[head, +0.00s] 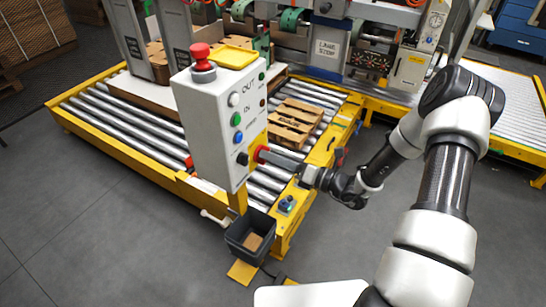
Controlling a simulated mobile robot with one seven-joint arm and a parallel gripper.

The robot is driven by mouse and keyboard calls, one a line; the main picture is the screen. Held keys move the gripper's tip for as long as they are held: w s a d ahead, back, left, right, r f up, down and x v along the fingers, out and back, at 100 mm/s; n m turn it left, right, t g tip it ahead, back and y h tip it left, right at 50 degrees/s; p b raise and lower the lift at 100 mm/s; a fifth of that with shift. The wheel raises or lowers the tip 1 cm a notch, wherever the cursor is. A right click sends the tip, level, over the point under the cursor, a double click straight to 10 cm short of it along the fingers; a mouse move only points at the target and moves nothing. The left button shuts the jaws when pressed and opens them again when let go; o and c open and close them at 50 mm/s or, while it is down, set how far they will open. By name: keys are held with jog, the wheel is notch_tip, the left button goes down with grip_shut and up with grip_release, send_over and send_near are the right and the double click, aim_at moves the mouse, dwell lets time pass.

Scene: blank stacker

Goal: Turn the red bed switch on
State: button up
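A white control box (212,130) stands on a yellow post at the near edge of the roller bed. A small red round part, which looks like the red switch (261,152), shows at the box's lower right side. My gripper (271,157) reaches in from the right, with its fingertips at this red part. The fingers overlap it, so I cannot tell whether they touch or grip it, or which way the switch is turned. The finger gap is too small to make out.
The box front has white, green and blue buttons and a black knob (242,159); a red mushroom button (201,54) and yellow tray (232,56) are on top. A wooden pallet (294,122) lies on the rollers behind. A dark bin (236,246) hangs below. Open floor lies left.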

jog(key=v, duration=1.7)
jog(key=shift+d, duration=0.2)
jog(key=shift+s, duration=0.1)
jog(key=s+a+r+n+g+h+p, duration=0.25)
jog(key=s+a+r+n+g, duration=0.2)
jog(key=r+n, duration=0.4)
jog(key=s+a+r+n+g+h+p, duration=0.1)
jog(key=s+a+r+n+g+h, duration=0.25)
jog(key=r+n+g, duration=0.45)
jog(key=s+d+r+n+t+h+p, duration=0.2)
jog(key=s+r+n+t+h, duration=0.2)
jog(key=r+n, duration=0.4)
jog(key=s+d+r+n+t+h+p, duration=0.1)
jog(key=s+r+n+t+h, duration=0.3)
jog(key=r+n, duration=0.5)
jog(key=shift+s+d+h+p, duration=0.4)
jog(key=shift+s+h+p, duration=0.1)
jog(key=shift+p, duration=0.35)
